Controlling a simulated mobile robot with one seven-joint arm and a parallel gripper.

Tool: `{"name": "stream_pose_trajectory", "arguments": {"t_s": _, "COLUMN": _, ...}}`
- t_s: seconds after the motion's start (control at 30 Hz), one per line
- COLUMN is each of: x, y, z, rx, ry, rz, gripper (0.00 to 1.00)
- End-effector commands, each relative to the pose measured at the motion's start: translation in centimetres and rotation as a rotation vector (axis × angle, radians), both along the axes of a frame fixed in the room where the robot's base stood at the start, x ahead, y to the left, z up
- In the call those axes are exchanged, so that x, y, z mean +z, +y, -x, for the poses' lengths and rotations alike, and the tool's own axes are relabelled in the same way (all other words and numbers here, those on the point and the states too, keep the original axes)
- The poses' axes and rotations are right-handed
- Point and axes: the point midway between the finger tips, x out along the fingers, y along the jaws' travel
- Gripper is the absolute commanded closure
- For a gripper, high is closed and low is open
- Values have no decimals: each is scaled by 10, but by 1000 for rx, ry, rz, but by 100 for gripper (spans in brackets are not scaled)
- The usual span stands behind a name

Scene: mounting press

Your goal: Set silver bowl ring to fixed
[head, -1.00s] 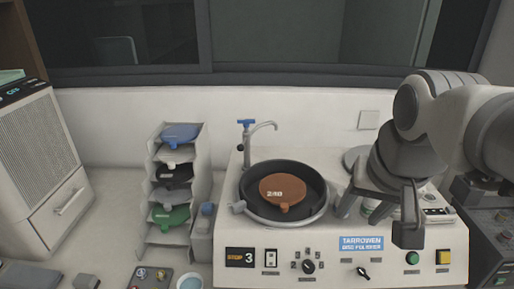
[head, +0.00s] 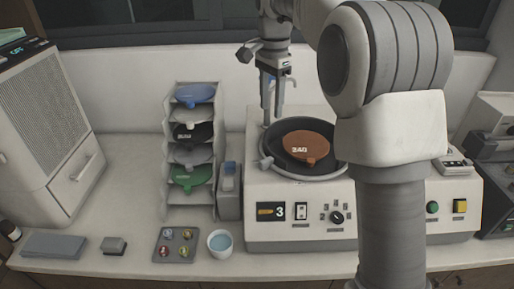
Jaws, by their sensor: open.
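The silver bowl ring (head: 290,177) runs around the rim of the dark bowl (head: 274,146) on the polishing machine (head: 262,186). A small grey lug (head: 265,163) sticks out at the ring's left side. An orange-brown disc (head: 305,147) lies in the bowl. My gripper (head: 271,113) is open and empty. It points down over the back left of the bowl, in front of the tap, apart from the ring. My arm hides the bowl's right side and the machine's middle right. I cannot tell the ring's setting from here.
A rack (head: 167,160) of coloured discs stands left of the machine. A small tray (head: 175,245) and a white cup (head: 220,243) sit in front. A large vented unit (head: 45,135) stands at far left. The bench (head: 130,200) between it and the rack is clear.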

Motion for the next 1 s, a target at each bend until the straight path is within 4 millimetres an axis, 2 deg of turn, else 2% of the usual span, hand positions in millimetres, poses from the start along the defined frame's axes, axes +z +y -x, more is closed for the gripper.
{"name": "stream_pose_trajectory", "arguments": {"t_s": 0.27, "x": -21, "y": 4, "z": -6, "rx": -26, "ry": 14, "rz": 3, "gripper": 48}}
{"name": "stream_pose_trajectory", "arguments": {"t_s": 0.8, "x": -134, "y": 3, "z": -6, "rx": -25, "ry": 15, "rz": 3, "gripper": 48}}
{"name": "stream_pose_trajectory", "arguments": {"t_s": 1.0, "x": -165, "y": 4, "z": -6, "rx": -25, "ry": 13, "rz": 2, "gripper": 48}}
